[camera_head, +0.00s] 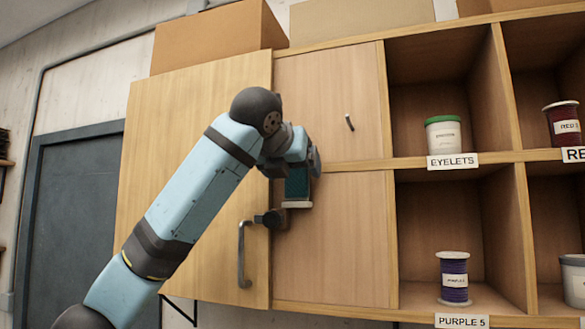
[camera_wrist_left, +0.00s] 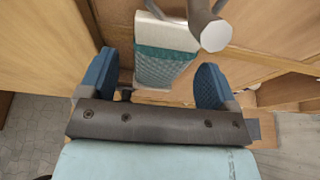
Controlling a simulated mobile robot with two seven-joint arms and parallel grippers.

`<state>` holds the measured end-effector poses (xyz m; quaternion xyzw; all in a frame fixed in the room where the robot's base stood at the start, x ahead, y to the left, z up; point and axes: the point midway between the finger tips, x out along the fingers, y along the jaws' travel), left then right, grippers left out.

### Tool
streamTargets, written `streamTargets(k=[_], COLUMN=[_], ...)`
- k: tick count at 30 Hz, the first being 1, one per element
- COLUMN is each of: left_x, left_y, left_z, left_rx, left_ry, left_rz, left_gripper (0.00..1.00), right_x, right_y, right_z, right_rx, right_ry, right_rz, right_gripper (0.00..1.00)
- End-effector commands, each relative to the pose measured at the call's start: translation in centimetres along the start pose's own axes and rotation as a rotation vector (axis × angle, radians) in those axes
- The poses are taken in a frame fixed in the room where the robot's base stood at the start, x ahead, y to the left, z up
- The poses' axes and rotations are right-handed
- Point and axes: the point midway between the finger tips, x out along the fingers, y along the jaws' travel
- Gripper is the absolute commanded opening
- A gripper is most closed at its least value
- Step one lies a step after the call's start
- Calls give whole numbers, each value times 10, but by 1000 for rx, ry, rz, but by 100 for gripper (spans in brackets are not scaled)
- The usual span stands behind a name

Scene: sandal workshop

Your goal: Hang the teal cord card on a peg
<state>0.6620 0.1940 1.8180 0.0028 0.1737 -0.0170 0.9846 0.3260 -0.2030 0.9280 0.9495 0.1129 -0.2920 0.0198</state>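The teal cord card (camera_head: 297,183) is upright against the cabinet's wooden panel, partly hidden by my left gripper in the head view. In the left wrist view the card (camera_wrist_left: 165,66) shows its teal winding and pale upper end. My left gripper (camera_wrist_left: 157,78) is open, its two blue fingers apart, with the card in front of and between them. The left finger is clear of the card; whether the right one touches is unclear. A grey peg (camera_wrist_left: 215,36) with a pale round end is beside the card's top. Whether the card hangs on it cannot be told. Another peg (camera_head: 349,122) is bare.
A wooden door (camera_head: 190,160) with a metal handle (camera_head: 243,255) is left of the panel. Shelf compartments at right hold a green-lidded pot (camera_head: 444,136), a purple spool (camera_head: 454,280) and a red spool (camera_head: 562,124). Cardboard boxes (camera_head: 215,38) sit on top.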

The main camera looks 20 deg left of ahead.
Motion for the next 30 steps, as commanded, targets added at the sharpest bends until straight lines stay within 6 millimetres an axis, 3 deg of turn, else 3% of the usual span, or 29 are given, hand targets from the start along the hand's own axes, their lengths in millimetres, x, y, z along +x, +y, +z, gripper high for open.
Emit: streamTargets(k=[8, 21, 30], left_x=[-11, -105, -137], left_y=[0, 0, 0], left_z=[-1, -2, -1], left_rx=[0, 0, 0], left_ry=[-2, -4, 0], left_rz=[0, 0, 0], left_gripper=[84, 84, 84], right_x=[2, 12, 16], right_y=[0, 0, -2], right_z=[4, 20, 23], right_rx=[-7, -39, -35], right_ry=[0, 9, 10], right_rz=[0, -18, -20], right_gripper=[91, 91, 91])
